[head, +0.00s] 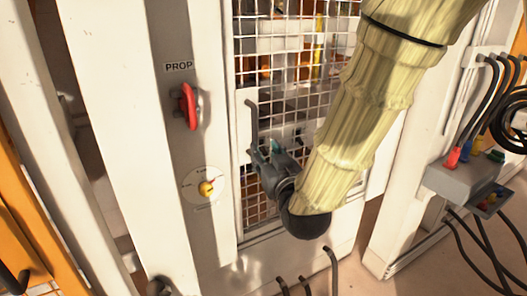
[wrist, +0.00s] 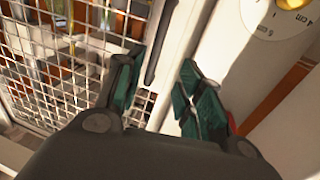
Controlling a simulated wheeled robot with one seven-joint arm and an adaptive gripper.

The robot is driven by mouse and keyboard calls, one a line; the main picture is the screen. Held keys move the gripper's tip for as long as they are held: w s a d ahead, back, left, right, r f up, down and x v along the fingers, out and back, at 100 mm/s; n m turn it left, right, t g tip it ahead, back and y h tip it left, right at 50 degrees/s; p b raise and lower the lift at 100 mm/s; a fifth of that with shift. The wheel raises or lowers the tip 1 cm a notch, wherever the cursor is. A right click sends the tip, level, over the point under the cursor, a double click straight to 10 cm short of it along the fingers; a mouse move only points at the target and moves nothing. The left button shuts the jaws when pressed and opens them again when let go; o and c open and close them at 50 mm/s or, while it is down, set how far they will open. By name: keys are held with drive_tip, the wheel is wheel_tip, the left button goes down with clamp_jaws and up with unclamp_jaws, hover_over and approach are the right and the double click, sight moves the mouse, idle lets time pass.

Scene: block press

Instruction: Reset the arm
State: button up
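My arm comes down from the top right in the head view under a pale yellow sleeve. My gripper (head: 264,156) is at its lower end, in front of the mesh door's left edge and beside the lower part of a dark bar handle (head: 251,118). In the wrist view my gripper (wrist: 160,88) has its two green-padded fingers apart, with nothing between them. The handle (wrist: 161,42) shows just beyond the fingers there. Whether a finger touches the handle or door, I cannot tell.
The mesh door (head: 290,75) closes off a cell with blurred equipment inside. Left of it, a white post carries a red knob (head: 187,106) under the label PROP and a yellow dial (head: 206,188). A grey box (head: 465,180) with cables stands at the right.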

drive_tip(key=s+d+f+m+g+h, duration=0.1)
drive_tip(key=s+d+f+g, duration=0.25)
drive_tip(key=f, duration=0.85)
drive_tip(key=s+d+f+m+g+h, duration=0.1)
drive_tip(key=s+d+f+g, duration=0.2)
drive_tip(key=f, duration=0.9)
drive_tip(key=s+d+f+g+h, duration=0.15)
drive_tip(key=s+d+f, duration=0.25)
drive_tip(key=f, duration=0.8)
drive_tip(key=s+d+f+g, duration=0.3)
drive_tip(key=s+f, duration=0.3)
drive_tip(key=s, duration=0.3)
drive_tip(key=s+d+f+m+g+h, duration=0.1)
drive_tip(key=s+d+f+g, duration=0.2)
drive_tip(key=s+f, duration=0.4)
drive_tip(key=s+d+f+g, duration=0.3)
drive_tip(key=s+f, duration=0.4)
drive_tip(key=s, duration=0.5)
drive_tip(key=shift+d+f+m, duration=0.15)
drive_tip(key=shift+d+m, duration=0.25)
drive_tip(key=shift+d, duration=0.05)
drive_tip(key=shift+w+h, duration=0.1)
drive_tip(key=shift+h, duration=0.25)
